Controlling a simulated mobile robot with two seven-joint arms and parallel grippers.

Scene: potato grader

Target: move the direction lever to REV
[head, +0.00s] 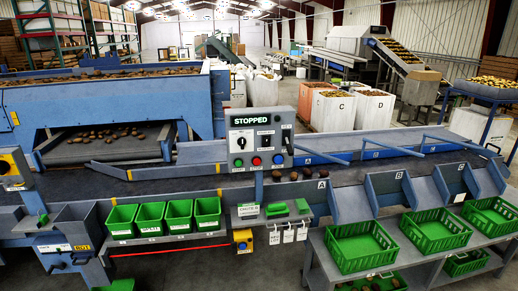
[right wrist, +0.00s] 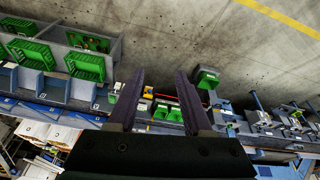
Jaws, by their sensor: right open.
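The grey control panel (head: 246,116) stands at the middle of the head view, with a lit STOPPED sign (head: 250,120). A dark lever (head: 289,144) sticks up at the panel's right edge; its markings are too small to read, so I cannot tell its setting or confirm it is the direction lever. A black knob (head: 241,143) and green, red and blue buttons are on the panel face. My right gripper (right wrist: 158,80) is open and empty in the right wrist view, pointing over the floor and bins, apart from the panel. My left gripper is not in view.
A conveyor belt (head: 110,145) with potatoes lies left of the panel. Blue diverter arms (head: 400,147) lie along the belt to its right. Several small green bins (head: 150,217) hang below left, and green crates (head: 360,245) stand on a front shelf. A few potatoes lie before the panel.

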